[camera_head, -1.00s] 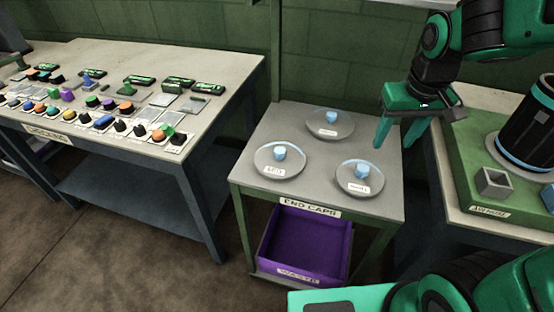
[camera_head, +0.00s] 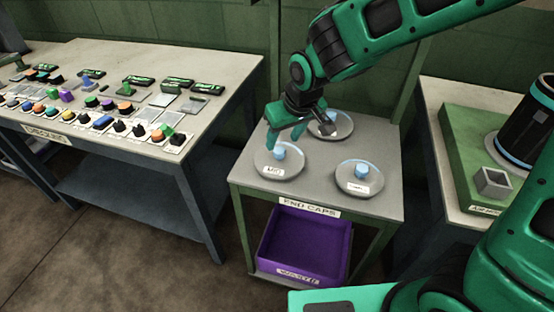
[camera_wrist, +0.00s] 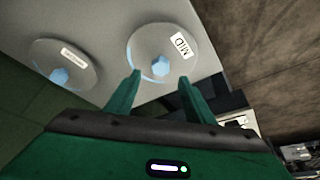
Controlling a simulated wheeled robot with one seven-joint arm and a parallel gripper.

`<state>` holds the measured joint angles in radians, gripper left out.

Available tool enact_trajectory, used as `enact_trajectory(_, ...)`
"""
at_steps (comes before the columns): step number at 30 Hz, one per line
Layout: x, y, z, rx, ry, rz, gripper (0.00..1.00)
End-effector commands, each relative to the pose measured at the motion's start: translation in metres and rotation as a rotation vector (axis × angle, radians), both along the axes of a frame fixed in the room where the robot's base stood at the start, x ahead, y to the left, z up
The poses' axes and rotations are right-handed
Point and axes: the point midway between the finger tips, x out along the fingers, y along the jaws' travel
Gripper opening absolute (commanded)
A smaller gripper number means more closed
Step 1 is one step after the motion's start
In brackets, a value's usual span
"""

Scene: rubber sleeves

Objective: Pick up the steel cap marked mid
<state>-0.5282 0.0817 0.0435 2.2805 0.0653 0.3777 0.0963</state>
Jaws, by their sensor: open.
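The cap marked MID is a round grey steel disc (camera_head: 284,168) with a pale blue knob on top, lying at the left of the end caps table. It also shows in the wrist view (camera_wrist: 143,46), where its MID label is readable. My gripper (camera_head: 284,134) is open and empty, just above and behind this cap. In the wrist view my gripper (camera_wrist: 160,75) has its two fingertips apart, at the cap's near edge, with the knob beyond them and roughly between their lines.
Two similar caps share the table: one at the right (camera_head: 374,180) and one at the back (camera_head: 343,128), partly hidden by my gripper. A purple bin (camera_head: 306,244) sits below. A workbench with many small parts (camera_head: 225,75) stands left, a green board (camera_head: 462,165) right.

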Motion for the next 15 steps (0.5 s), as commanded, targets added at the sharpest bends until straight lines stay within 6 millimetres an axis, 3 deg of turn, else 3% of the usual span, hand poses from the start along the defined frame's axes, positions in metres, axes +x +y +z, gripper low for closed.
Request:
enact_trajectory(9, 0.011, 0.005, -0.036, -0.002, 0.003, 0.001, 0.49)
enact_trajectory(15, 0.017, 0.007, -0.048, -0.001, 0.002, 0.0, 0.49)
